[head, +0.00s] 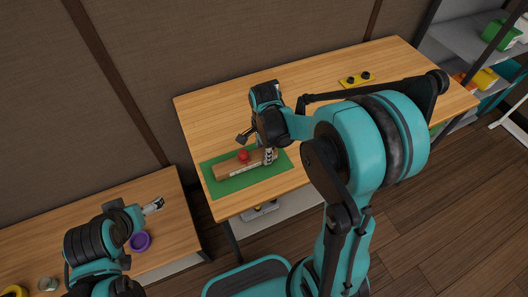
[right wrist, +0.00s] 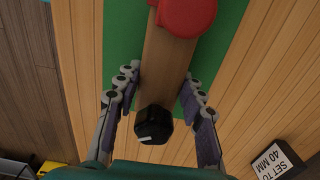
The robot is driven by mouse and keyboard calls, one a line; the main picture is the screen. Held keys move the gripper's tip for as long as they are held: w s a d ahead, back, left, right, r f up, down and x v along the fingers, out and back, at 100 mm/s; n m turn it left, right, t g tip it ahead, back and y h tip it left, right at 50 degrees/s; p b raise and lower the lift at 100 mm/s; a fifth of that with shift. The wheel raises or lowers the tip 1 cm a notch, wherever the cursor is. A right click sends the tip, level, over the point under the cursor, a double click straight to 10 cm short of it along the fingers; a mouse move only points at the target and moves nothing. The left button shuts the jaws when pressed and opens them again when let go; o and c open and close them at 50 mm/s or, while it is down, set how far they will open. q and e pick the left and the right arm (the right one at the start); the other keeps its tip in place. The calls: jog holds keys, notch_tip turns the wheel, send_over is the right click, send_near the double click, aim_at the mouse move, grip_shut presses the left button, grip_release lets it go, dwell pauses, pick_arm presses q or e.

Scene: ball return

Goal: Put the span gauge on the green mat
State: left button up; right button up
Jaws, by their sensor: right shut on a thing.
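The span gauge (head: 236,166) is a wooden bar with a red knob on top, lying over the green mat (head: 221,188) in the head view. In the right wrist view the wooden bar (right wrist: 163,70) has the red part at the top and a black knob at its near end. My right gripper (head: 268,155) is at the bar's right end; its fingers (right wrist: 163,90) are on both sides of the bar, shut on it. I cannot tell whether the bar touches the mat. My left gripper (head: 153,206) is over the left table, its opening unclear.
A purple ring (head: 140,242), a yellow ring (head: 14,291) and a small grey-green cup (head: 48,284) are on the left table. A yellow plate with two black knobs (head: 357,81) lies at the back. A "SET TO 40 MM" sign (right wrist: 276,161) shows near the gripper. The table's middle back is clear.

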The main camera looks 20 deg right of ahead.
jog(key=o, duration=1.1)
jog(key=shift+f, duration=0.15)
notch_tip(320, 180, up, 11)
jog(key=p, duration=0.4)
jog(key=s+a+r+n+t, duration=0.1)
jog(key=s+n+t, duration=0.1)
jog(key=n, duration=0.4)
jog(key=s+a+r+n+t, duration=0.1)
jog(key=s+r+n+t, duration=0.1)
jog(key=s+n, duration=0.3)
jog(key=s+r+n+t, duration=0.2)
jog(key=s+n+t, duration=0.1)
jog(key=n, duration=0.3)
jog(key=shift+s+a+r+n, duration=0.25)
jog(key=shift+s+a+n, duration=0.05)
jog(key=shift+s+a, duration=0.1)
jog(key=shift+f+b, duration=0.4)
jog(key=shift+f, duration=0.25)
